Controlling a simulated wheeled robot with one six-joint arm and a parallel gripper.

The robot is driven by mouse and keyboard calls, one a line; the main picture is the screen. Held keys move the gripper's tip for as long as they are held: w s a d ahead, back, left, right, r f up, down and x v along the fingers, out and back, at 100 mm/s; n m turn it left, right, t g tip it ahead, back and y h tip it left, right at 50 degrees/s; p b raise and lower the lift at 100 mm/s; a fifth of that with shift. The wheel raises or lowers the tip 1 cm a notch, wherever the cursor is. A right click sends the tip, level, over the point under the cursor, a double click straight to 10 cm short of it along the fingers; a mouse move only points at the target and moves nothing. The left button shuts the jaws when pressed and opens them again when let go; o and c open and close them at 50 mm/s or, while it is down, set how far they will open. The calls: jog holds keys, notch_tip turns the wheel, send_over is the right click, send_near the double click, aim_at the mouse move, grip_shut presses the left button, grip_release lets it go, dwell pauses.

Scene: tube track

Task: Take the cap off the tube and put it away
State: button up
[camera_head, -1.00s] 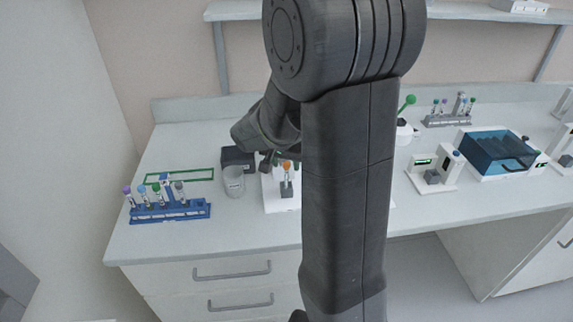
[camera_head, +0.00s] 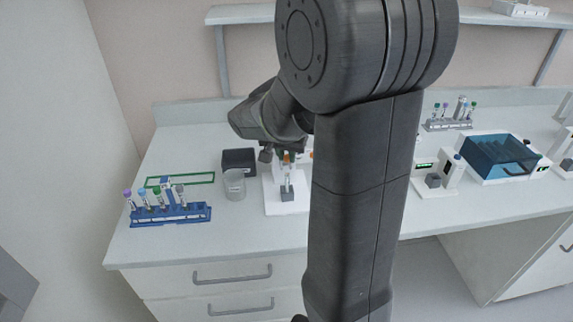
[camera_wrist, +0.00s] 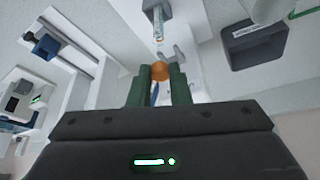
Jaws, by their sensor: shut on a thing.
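My gripper (camera_wrist: 160,78) has its green fingers shut on the orange cap (camera_wrist: 160,70), which shows between the fingertips in the wrist view. In the head view the cap (camera_head: 287,157) is a small orange spot under the end of my arm. The tube (camera_wrist: 158,20) stands in a grey block (camera_head: 287,194) on a white stand (camera_head: 270,196). In the wrist view a gap shows between the tube's end and the cap. The tube (camera_head: 287,177) looks upright in the head view. My arm hides part of the stand's surroundings.
A dark open box (camera_head: 239,158) and a clear beaker (camera_head: 234,186) stand left of the stand. A blue rack (camera_head: 172,214) with several capped tubes is farther left, by a green frame (camera_head: 207,178). A blue-lidded machine (camera_head: 497,158) is at right.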

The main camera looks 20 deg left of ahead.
aim_at(286, 158)
notch_tip(286, 158, up, 6)
notch_tip(286, 158, up, 3)
jog(key=shift+r+p, duration=0.2)
jog(key=shift+p, duration=0.65)
